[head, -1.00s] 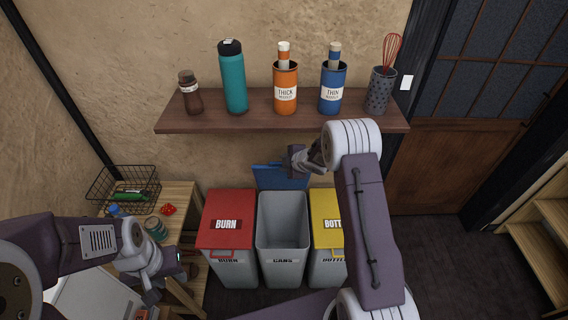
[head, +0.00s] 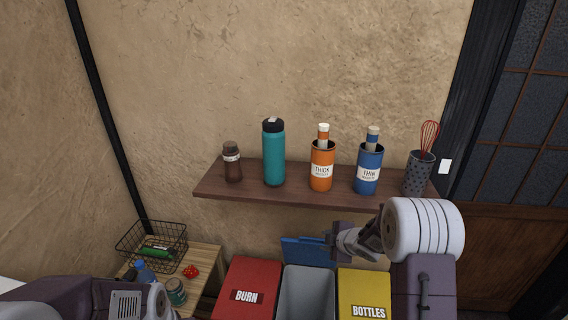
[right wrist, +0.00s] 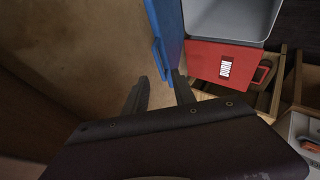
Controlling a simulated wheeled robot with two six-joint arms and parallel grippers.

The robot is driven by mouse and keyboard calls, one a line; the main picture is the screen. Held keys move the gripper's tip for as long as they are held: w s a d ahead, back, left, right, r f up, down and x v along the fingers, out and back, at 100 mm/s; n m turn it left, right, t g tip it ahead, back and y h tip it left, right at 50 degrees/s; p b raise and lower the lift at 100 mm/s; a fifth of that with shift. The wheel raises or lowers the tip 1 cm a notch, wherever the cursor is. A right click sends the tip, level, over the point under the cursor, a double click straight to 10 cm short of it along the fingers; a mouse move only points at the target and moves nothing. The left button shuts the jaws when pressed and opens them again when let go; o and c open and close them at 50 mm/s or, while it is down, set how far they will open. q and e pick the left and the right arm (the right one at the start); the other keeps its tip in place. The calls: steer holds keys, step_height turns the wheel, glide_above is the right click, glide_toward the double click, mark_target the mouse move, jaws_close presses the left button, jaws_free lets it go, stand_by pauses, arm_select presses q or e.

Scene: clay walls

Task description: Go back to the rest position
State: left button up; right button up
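My right gripper (head: 333,244) is in front of the raised blue lid (head: 308,252) of the middle grey bin (head: 306,292). In the right wrist view its two fingers (right wrist: 160,90) are apart with nothing between them, close to the blue lid (right wrist: 168,28). My left arm comes in at the lower left, and its gripper is below the picture edge.
The red BURN lid (head: 246,290) and yellow BOTTLES lid (head: 363,295) are down. A wooden shelf (head: 300,190) above holds bottles, marker cups and a whisk holder (head: 417,173). A side table (head: 205,262) with a wire basket (head: 150,240) stands left.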

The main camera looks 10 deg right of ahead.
steer(key=s+a+m+g+h, duration=0.1)
steer(key=s+m+g, duration=0.3)
steer(key=s+m, duration=0.4)
steer(key=s+a+m+g+h, duration=0.1)
steer(key=s+a+m+g, duration=0.2)
steer(key=s+m, duration=0.5)
steer(key=s, duration=1.1)
steer(key=shift+s+a+g, duration=0.35)
steer(key=shift+s+g, duration=0.05)
